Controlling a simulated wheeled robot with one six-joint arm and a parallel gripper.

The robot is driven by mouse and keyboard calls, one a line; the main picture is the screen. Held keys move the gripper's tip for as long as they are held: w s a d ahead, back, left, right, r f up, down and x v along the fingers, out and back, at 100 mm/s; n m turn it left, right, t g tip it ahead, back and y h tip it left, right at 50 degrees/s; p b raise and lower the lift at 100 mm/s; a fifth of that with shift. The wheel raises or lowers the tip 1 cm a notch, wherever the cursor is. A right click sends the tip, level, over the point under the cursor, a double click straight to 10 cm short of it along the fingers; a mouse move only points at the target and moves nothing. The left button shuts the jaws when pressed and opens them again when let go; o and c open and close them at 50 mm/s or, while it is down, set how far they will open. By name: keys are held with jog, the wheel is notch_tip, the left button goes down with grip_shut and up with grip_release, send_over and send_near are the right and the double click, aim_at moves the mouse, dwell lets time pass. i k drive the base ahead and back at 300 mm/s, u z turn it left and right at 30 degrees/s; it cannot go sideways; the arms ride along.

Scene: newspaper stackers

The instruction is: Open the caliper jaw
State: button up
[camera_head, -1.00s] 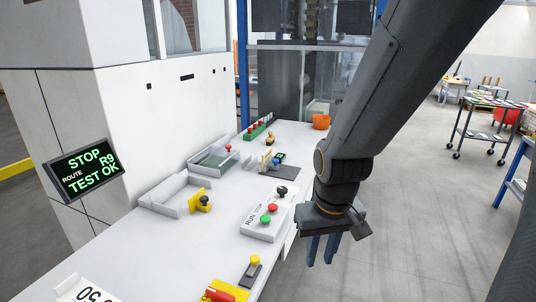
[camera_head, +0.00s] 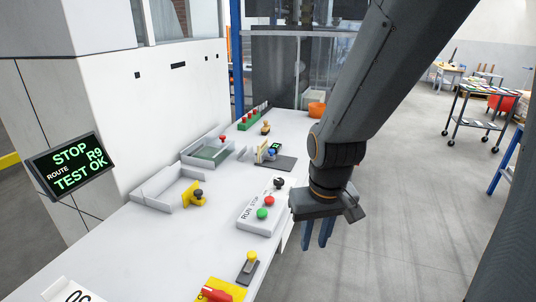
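My gripper (camera_head: 318,240) hangs fingers down at the bench's right edge, nearer to me and to the right of that device. Its two blue fingers are apart with nothing seen between them.
A white RUN/STOP box (camera_head: 251,219) with green and red buttons lies left of my gripper. Open floor lies right.

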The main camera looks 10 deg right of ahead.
aim_at(266, 155)
jog(key=z, duration=0.4)
jog(key=i, duration=0.9)
jog(key=u, duration=0.1)
